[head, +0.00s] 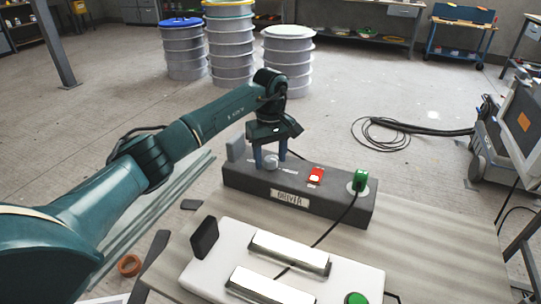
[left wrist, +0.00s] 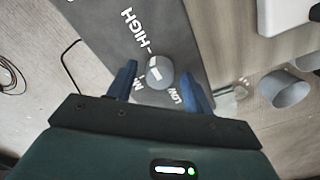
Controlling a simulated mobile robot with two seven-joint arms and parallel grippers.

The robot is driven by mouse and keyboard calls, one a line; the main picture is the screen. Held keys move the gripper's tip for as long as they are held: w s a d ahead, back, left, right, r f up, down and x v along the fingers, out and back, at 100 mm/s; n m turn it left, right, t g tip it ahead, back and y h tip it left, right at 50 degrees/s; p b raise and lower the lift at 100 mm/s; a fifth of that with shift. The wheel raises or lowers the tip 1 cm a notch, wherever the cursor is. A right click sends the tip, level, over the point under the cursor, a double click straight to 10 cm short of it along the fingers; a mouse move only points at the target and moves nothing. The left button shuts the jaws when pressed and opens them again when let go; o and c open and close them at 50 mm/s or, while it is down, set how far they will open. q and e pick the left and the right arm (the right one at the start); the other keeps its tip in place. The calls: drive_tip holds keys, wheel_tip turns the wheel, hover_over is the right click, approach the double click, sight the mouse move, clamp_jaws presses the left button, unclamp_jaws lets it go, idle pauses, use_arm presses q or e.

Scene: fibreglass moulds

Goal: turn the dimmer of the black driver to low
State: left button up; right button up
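The black driver (head: 300,192) is a long dark box on the table with a "DRIVER" label on its front. Its dimmer is a round grey knob (head: 271,163) near the left end. My left gripper (head: 270,156) points down over it, with one blue finger on each side. In the left wrist view the knob (left wrist: 160,73) shows between the open fingers, with a small gap visible on each side. The knob has a white mark; "HIGH" is printed above it and "LOW" beside the right finger. Other lettering is partly hidden. My right gripper is not in view.
A red switch (head: 316,175) and a green plug (head: 360,180) with a black cable sit further right on the driver. A white unit (head: 215,268) with two metal bars and a green button stands in front. Drums (head: 186,50) stand on the floor behind.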

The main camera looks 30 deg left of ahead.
use_arm(q)
drive_tip(key=c, duration=0.9)
